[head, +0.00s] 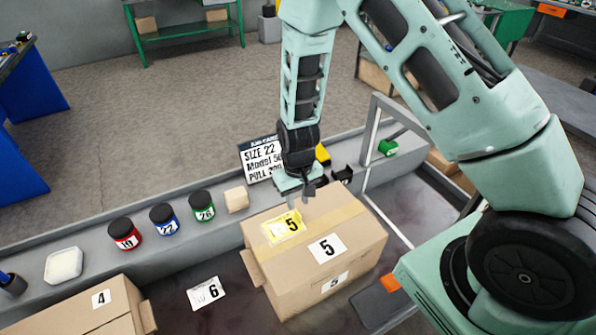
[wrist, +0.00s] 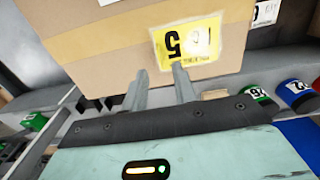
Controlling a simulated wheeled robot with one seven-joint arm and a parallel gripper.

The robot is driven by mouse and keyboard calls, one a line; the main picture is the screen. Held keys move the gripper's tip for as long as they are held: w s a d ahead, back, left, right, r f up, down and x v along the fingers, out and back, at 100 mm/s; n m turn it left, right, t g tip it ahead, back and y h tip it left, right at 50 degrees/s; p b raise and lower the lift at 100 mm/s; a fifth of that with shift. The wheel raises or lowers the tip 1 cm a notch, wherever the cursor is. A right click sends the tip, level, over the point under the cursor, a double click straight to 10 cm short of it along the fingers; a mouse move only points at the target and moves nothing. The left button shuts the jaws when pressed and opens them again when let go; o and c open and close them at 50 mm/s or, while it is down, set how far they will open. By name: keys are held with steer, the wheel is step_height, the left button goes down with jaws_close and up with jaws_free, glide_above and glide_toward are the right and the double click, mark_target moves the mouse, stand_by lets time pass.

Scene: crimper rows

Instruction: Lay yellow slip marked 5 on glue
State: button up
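The yellow slip marked 5 (head: 291,224) lies flat on the top of a cardboard box (head: 347,268). In the wrist view the slip (wrist: 174,44) appears upside down, just beyond my fingertips. A pale patch shows on one side of the slip; I cannot tell whether it is glue. My gripper (head: 299,203) is over the box top at the slip's far edge, pointing down. In the wrist view its two fingers (wrist: 159,69) stand apart with nothing between them. I cannot tell whether a fingertip touches the slip.
White labels marked 5 are on the same box. A white slip marked 6 (head: 207,293) lies left of it, near a box marked 4 (head: 80,309). Red (head: 124,234), blue (head: 164,220) and green (head: 202,206) jars and a wooden block (head: 237,199) line the ledge. A sign (head: 261,158) stands behind.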

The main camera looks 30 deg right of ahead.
step_height(320, 180, up, 12)
steer(key=b, duration=0.1)
steer(key=shift+f, duration=0.25)
steer(key=s+a+r+n, duration=0.2)
steer(key=s+a+r, duration=0.1)
steer(key=s, duration=0.4)
steer(key=s+a+r+n, duration=0.3)
steer(key=s+a+r, duration=0.1)
steer(key=s, duration=0.4)
steer(key=s+a+r+n, duration=0.2)
steer(key=s+a+r, duration=0.2)
steer(key=s, duration=0.4)
steer(key=shift+s+y+b, duration=0.15)
steer(key=shift+y+b, duration=0.15)
steer(key=shift+b, duration=0.15)
